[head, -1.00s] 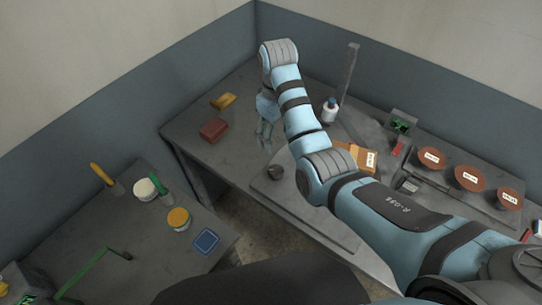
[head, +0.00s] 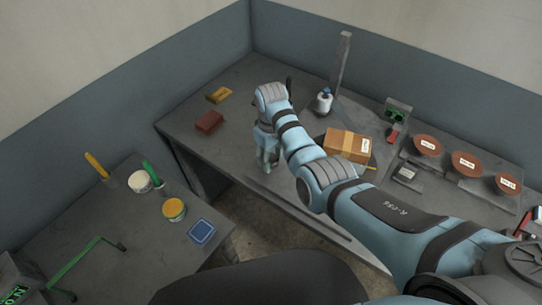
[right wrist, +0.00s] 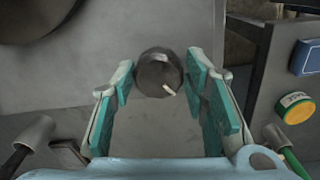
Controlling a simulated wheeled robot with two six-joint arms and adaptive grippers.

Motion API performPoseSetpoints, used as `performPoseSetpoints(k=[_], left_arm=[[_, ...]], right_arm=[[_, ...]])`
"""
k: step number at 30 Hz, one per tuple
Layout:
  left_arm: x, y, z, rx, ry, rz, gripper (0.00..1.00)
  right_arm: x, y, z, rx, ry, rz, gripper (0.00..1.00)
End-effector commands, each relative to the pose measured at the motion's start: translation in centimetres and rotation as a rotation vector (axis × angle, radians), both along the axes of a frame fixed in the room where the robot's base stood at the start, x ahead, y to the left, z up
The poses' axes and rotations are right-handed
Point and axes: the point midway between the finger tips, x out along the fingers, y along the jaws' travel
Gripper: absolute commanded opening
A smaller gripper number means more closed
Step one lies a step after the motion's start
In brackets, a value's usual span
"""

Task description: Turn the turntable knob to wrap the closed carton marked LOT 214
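The carton (head: 340,145) is brown and closed, with a tape strip and a white label too small to read. It sits on the dark turntable (right wrist: 30,18), whose edge shows at the upper left of the right wrist view. The turntable knob (right wrist: 158,75) is dark and round with a pale pointer mark, pointing down and right. My right gripper (head: 268,158) is open over the front of the bench. In the right wrist view its fingertips (right wrist: 160,78) stand either side of the knob, not visibly closed on it. The knob is hidden in the head view. My left gripper is not in view.
A mast (head: 342,70) and a white spool (head: 324,102) stand behind the carton. Brown discs (head: 466,163) with labels lie to the right. A red block (head: 209,122) and a yellow block (head: 219,95) lie at the left. A side table (head: 120,225) holds tubs and tools.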

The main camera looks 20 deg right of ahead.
Motion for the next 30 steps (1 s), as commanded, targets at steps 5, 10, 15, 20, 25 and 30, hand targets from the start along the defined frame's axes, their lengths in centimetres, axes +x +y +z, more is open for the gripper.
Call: performPoseSetpoints(k=[5,10,15,20,25,30], left_arm=[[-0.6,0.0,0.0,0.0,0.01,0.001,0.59],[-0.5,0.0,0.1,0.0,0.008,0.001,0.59],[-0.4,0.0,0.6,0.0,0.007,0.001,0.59],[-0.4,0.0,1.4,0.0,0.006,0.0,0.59],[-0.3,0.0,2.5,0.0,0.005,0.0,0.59],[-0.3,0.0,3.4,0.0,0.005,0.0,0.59]], right_arm=[[0.0,0.1,0.0,0.002,0.001,0.001,0.12],[0.0,0.1,0.0,0.002,0.001,0.01,0.12],[-0.1,0.1,0.1,0.002,0.002,0.052,0.12],[-0.1,0.1,0.2,0.002,0.004,0.135,0.12],[-0.1,0.1,0.3,0.002,0.003,0.267,0.11],[-0.1,0.1,0.3,0.001,0.003,0.425,0.12]])
